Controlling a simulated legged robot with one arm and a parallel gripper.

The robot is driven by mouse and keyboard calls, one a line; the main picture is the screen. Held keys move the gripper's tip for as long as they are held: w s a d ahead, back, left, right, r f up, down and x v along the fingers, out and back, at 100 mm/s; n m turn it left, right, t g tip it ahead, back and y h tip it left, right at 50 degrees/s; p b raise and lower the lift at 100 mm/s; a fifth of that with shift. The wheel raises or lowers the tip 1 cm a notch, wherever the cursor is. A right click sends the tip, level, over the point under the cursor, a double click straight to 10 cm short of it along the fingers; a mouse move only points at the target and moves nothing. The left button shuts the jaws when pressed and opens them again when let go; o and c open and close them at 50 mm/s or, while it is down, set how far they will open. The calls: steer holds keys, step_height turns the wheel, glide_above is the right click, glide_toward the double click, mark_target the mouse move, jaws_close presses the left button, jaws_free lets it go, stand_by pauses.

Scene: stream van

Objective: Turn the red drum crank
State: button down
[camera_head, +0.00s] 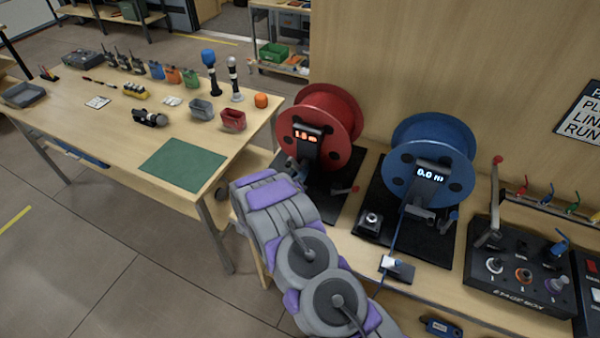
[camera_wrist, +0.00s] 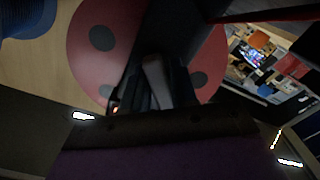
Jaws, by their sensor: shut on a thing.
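The red drum (camera_head: 327,118) stands on a black base on the bench, with a lit orange readout (camera_head: 305,135) on its front bracket. My grey and purple arm reaches up from the bottom to the left side of this base. In the wrist view my gripper (camera_wrist: 160,95) is dark and shut around a pale grey bar (camera_wrist: 154,76), which looks like the red drum's crank. The red drum's face (camera_wrist: 92,60) with its dark round holes fills the view behind. The grip itself is mostly hidden by my arm in the head view.
A blue drum (camera_head: 435,140) with a readout stands to the right. A black control box (camera_head: 520,275) is at far right. A table with a green mat (camera_head: 183,165) is at left.

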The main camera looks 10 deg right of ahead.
steer(key=shift+a+f+m, duration=0.1)
steer(key=shift+f+m, duration=0.1)
steer(key=shift+m, duration=1.1)
stand_by(2.0)
steer(key=c, duration=1)
jaws_free()
steer(key=shift+w, duration=0.15)
steer(key=shift+c, duration=0.2)
steer(key=shift+r, duration=0.55)
step_height(320, 180, up, 3)
steer(key=shift+a+f+p, duration=0.1)
steer(key=shift+a+p, duration=0.05)
steer(key=shift+p, duration=0.2)
steer(key=s+r+p, duration=0.1)
steer(key=s, duration=1.5)
